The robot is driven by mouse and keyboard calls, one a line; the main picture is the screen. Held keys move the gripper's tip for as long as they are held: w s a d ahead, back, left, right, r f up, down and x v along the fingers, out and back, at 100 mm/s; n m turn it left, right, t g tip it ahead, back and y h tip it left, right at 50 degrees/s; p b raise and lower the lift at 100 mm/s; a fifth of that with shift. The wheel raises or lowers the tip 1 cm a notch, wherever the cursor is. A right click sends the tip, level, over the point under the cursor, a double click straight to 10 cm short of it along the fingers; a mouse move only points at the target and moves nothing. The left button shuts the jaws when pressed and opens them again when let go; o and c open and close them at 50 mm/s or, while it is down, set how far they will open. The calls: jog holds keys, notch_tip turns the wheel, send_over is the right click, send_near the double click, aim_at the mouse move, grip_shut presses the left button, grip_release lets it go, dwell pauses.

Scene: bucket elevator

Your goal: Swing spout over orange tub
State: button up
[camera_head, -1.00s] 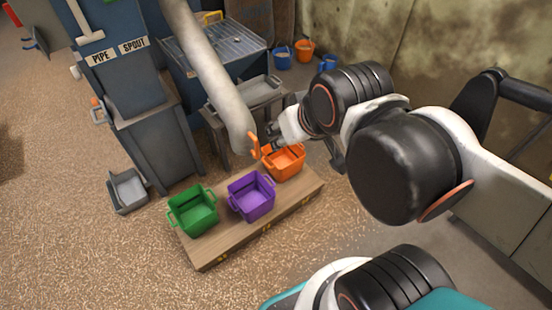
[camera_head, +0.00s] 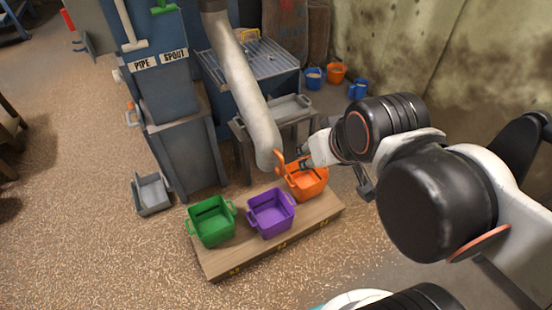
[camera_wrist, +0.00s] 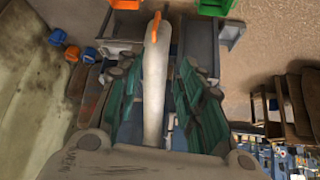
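The spout (camera_head: 245,90) is a long pale pipe hanging down from the upper middle of the head view. Its lower end has an orange handle (camera_head: 279,162). The spout end shows just behind and left of the orange tub (camera_head: 309,188). My gripper (camera_head: 303,158) is beside the handle, on its right. In the wrist view the spout (camera_wrist: 154,95) runs between my gripper's (camera_wrist: 158,75) spread teal fingers, with its orange handle (camera_wrist: 156,26) beyond them. I see no finger closed on it. Part of the orange tub is hidden by my gripper.
A purple tub (camera_head: 270,222) and a green tub (camera_head: 211,232) share a wooden board (camera_head: 238,262) with the orange tub. A blue cabinet labelled PIPE SPOUT (camera_head: 165,85), a grey bin (camera_head: 152,198) and a grey tray (camera_head: 275,112) stand behind. Open floor lies at left.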

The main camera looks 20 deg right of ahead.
jog(key=n+g+y+p, duration=0.2)
jog(key=n+g+p, duration=0.1)
jog(key=n, duration=0.2)
send_over(283, 164)
jog(key=s+d, duration=0.2)
jog(key=s, duration=0.2)
notch_tip(283, 164, down, 21)
jog(key=b+x, duration=0.4)
jog(key=x, duration=0.9)
jog(key=shift+w+f+b, duration=0.2)
jog(key=shift+b, duration=0.1)
grip_shut()
